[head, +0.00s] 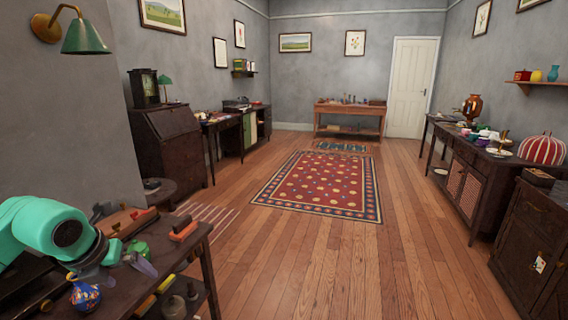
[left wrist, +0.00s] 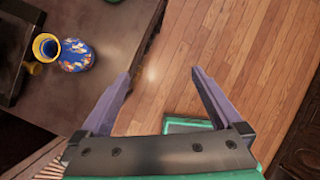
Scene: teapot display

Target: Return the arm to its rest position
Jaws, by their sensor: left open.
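My left arm comes in from the left in the head view. Its left gripper (head: 112,268) is over the dark wooden table (head: 128,292) at the lower left. In the left wrist view the two purple fingers of the left gripper (left wrist: 161,75) stand wide apart with nothing between them. The wood floor (left wrist: 215,45) and the table edge show behind them. A blue patterned pot (head: 85,297) stands on the table below the gripper, apart from it. In the left wrist view a blue patterned pot (left wrist: 76,56) lies left of the fingers. My right gripper is not in view.
On the table are a green object (head: 138,249) and a wooden tray (head: 125,221). A yellow-rimmed blue cup (left wrist: 45,47) stands by the pot. The floor around the red rug (head: 320,183) is clear.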

